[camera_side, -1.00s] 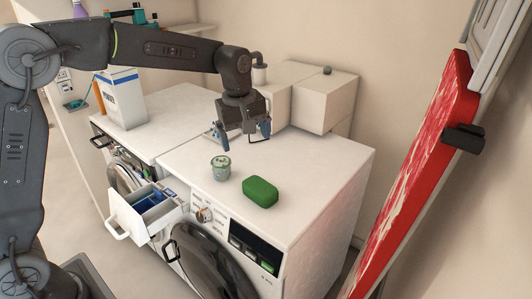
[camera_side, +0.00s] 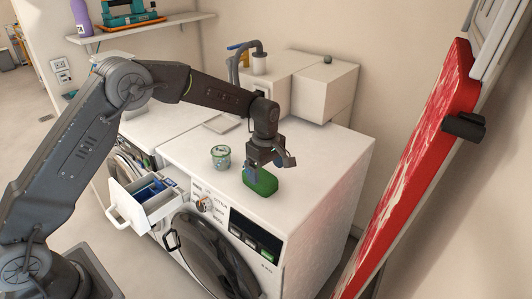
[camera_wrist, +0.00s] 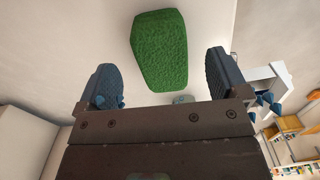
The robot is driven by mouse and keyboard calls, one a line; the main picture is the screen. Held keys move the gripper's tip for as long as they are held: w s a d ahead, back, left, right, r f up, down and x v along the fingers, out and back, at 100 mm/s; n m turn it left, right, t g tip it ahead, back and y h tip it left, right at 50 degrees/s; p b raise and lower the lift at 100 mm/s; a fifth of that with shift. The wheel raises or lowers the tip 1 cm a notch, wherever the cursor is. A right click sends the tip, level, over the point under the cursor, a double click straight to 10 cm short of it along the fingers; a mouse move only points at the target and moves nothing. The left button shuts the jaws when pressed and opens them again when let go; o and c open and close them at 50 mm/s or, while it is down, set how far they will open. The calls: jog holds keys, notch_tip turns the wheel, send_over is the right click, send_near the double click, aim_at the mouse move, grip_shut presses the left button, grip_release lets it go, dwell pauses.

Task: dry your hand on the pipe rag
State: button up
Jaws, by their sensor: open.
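A green block (camera_side: 260,182) with rounded ends lies on top of the front washing machine, near its front edge. My gripper (camera_side: 270,168) is open above it, and its jaws partly cover the block's far side. In the wrist view the green block (camera_wrist: 158,48) shows ahead of and between the two blue-grey fingers of my gripper (camera_wrist: 160,78), with nothing held. I cannot tell whether a finger touches the block. A grey bent pipe (camera_side: 238,62) stands at the back, beside the white boxes.
A small green-lidded jar (camera_side: 220,157) stands left of the block. White boxes (camera_side: 320,92) stand at the back. A drawer (camera_side: 145,205) is pulled out at the front left. A red patterned board (camera_side: 420,150) leans at the right. The washer top's right side is clear.

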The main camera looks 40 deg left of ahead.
aim_at(266, 179)
jog(key=shift+f, duration=2.6)
jog(key=c, duration=1)
jog(key=o, duration=1)
jog(key=shift+r, duration=0.1)
